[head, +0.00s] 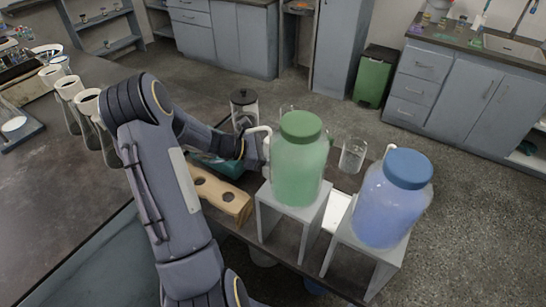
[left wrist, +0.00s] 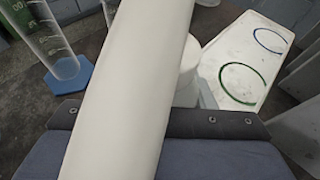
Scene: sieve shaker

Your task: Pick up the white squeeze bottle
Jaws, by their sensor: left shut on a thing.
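In the head view the gripper is at the bench behind and left of the green jug (head: 298,165), and the bottle is mostly hidden there. My right gripper is not in view.
The green jug and a blue jug (head: 392,205) stand on grey stands right of my arm. A wooden block with holes (head: 222,197) lies near the gripper. A dark-lidded jar (head: 244,108) and glass beaker (head: 353,155) stand behind.

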